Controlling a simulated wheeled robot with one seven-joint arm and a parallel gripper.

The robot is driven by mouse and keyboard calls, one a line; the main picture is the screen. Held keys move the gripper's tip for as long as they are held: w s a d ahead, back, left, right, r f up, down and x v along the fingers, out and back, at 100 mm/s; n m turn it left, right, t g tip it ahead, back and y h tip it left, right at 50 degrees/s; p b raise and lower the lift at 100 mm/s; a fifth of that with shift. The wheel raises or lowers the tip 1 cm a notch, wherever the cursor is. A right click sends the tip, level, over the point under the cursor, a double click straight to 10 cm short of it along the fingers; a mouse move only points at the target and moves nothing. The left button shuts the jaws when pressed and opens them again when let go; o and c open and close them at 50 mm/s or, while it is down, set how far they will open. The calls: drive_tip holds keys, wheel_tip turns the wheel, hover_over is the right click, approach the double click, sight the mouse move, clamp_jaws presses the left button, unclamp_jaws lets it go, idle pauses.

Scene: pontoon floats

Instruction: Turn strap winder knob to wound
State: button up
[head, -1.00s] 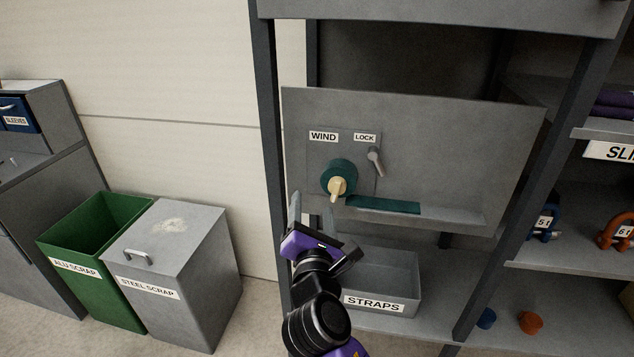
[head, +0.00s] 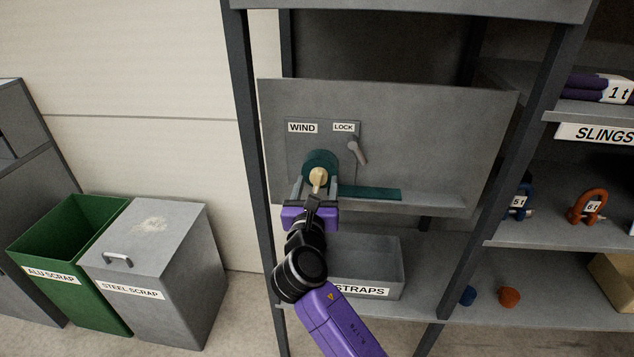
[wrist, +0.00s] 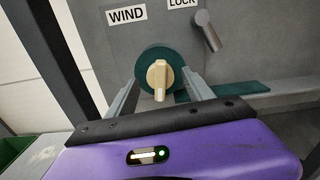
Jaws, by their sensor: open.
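The strap winder knob is a cream pointer handle (head: 317,178) on a round dark green disc (head: 321,160), below the WIND label (head: 302,128) on a grey panel. In the wrist view the cream handle (wrist: 159,80) points down. My gripper (head: 317,186) is open, with one finger on each side of the knob; in the wrist view the fingers (wrist: 160,88) show gaps to the handle. I cannot tell how deep the fingertips reach. A green strap (head: 370,193) runs right from the knob along the panel's ledge.
A grey LOCK lever (head: 356,150) sits up and right of the knob. A grey STRAPS bin (head: 385,268) stands on the shelf below. A dark rack post (head: 250,170) rises close on the left. Green (head: 75,250) and grey (head: 165,265) scrap bins stand further left.

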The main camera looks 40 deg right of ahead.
drive_tip(key=shift+w+d, duration=0.2)
drive_tip(key=shift+d, duration=0.1)
clamp_jaws()
drive_tip(key=shift+m, duration=0.3)
